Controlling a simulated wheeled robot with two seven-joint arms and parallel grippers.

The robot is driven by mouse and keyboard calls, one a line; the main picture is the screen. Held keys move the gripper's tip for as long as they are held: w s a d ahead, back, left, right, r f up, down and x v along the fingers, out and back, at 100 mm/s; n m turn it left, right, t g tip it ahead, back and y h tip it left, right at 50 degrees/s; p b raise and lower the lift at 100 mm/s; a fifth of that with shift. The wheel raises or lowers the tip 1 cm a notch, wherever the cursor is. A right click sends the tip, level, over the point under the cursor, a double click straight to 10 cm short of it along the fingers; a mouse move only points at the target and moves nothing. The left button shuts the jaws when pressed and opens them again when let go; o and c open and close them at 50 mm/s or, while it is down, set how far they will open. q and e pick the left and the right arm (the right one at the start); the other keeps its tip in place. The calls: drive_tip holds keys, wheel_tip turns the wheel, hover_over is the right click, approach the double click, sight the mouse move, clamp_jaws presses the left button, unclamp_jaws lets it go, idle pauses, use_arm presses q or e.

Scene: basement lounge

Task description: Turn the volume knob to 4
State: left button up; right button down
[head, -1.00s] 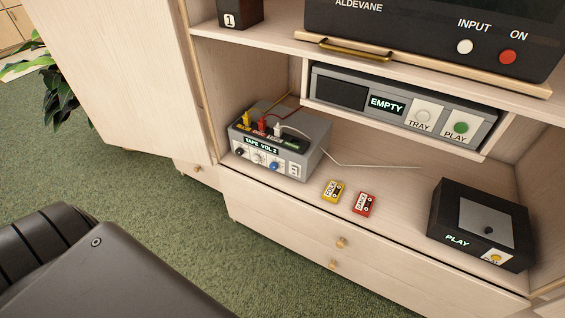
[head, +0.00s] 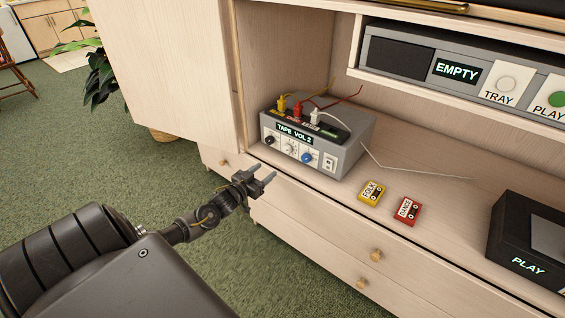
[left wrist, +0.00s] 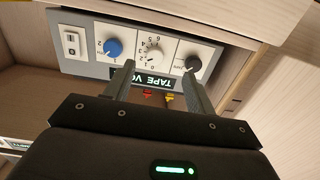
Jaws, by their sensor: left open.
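The grey amplifier box (head: 352,152) sits on the cabinet shelf, its display reading "TAPE VOL 2". Its front has a black knob (head: 270,140), a white numbered knob (head: 290,148) and a blue knob (head: 306,158). In the left wrist view, the panel appears upside down, with the white knob (left wrist: 152,54) between the blue knob (left wrist: 114,48) and the black knob (left wrist: 193,63). My left gripper (head: 262,171) is open and empty in front of the box, apart from it. In the left wrist view its fingers (left wrist: 160,68) frame the white knob. My right gripper is out of view.
Yellow, red and white plugs (head: 315,116) with cables stand on top of the box. A yellow cassette (head: 371,192) and a red cassette (head: 407,211) lie to its right. A black player (head: 515,240) is farther right. An open cabinet door (head: 165,65) stands left.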

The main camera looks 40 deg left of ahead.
sight(285, 150)
use_arm(q)
drive_tip(key=shift+t, duration=0.3)
drive_tip(key=w, duration=0.3)
drive_tip(key=w+r+b, duration=0.1)
drive_tip(key=w, duration=0.3)
drive_tip(key=w+r+b, duration=0.1)
drive_tip(key=w, duration=0.2)
drive_tip(key=shift+w, duration=0.7)
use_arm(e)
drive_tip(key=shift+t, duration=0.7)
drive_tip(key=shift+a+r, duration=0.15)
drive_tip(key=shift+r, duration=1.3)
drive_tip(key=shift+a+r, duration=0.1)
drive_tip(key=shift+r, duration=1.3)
use_arm(q)
drive_tip(key=c, duration=1)
drive_tip(key=shift+o, duration=0.2)
